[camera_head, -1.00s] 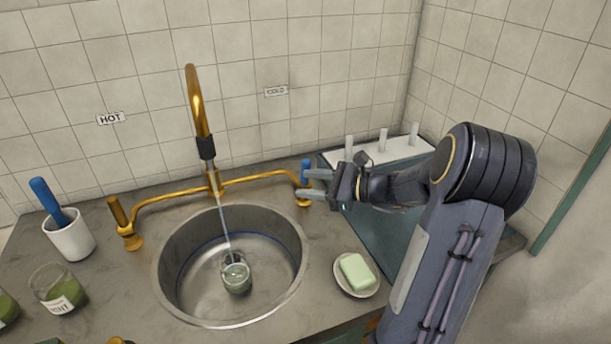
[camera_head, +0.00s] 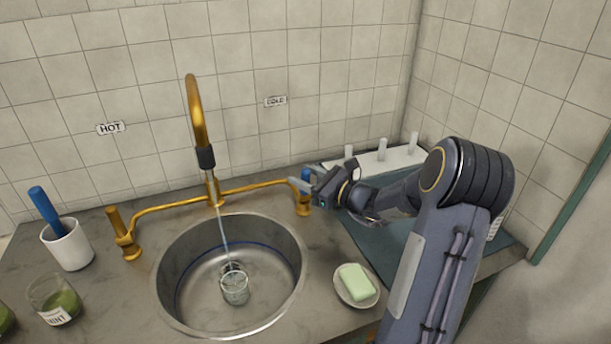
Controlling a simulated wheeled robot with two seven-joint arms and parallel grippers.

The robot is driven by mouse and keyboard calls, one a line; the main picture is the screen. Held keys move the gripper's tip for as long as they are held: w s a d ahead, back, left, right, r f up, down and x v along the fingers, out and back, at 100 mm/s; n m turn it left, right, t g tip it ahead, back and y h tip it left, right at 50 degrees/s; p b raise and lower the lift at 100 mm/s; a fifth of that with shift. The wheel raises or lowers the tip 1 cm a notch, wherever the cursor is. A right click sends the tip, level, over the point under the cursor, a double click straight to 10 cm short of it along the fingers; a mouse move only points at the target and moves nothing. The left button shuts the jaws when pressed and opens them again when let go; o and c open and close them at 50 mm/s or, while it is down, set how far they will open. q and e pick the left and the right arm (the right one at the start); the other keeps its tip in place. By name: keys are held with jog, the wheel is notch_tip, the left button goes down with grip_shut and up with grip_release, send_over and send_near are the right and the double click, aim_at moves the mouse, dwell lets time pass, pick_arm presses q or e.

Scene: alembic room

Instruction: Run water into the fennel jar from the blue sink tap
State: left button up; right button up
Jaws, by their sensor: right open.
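The glass jar (camera_head: 235,288) stands upright in the round steel sink (camera_head: 170,304); no label is readable on it. A thin stream of water (camera_head: 224,232) runs from the tall brass spout (camera_head: 196,112) down to the jar. Its fill level is hard to tell. The blue tap handle (camera_head: 306,173) is upright at the right end of the brass pipe, below the COLD sign (camera_head: 275,101). My right gripper (camera_head: 298,184) is open at this handle, with its fingers partly overlapping it; contact is unclear. My left gripper is not in view.
A brass handle (camera_head: 116,222) stands at the left, below the HOT sign (camera_head: 111,128). A white cup (camera_head: 69,247) with a blue-handled tool and a labelled green jar (camera_head: 57,301) are left of the sink. A soap dish (camera_head: 369,299) sits right of it.

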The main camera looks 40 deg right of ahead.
grip_shut()
jog(key=w+r+g+p, duration=0.1)
jog(key=p, duration=0.3)
jog(key=shift+w+d+m+g+p, duration=0.1)
jog(key=shift+d+m+g+p, duration=0.05)
jog(key=shift+m+g+p, duration=0.2)
jog(key=shift+w+d+f+m+g+h+p, duration=0.1)
jog(key=shift+w+f+m+g+h+p, duration=0.1)
jog(key=shift+f+m+g+h+p, duration=0.15)
grip_release()
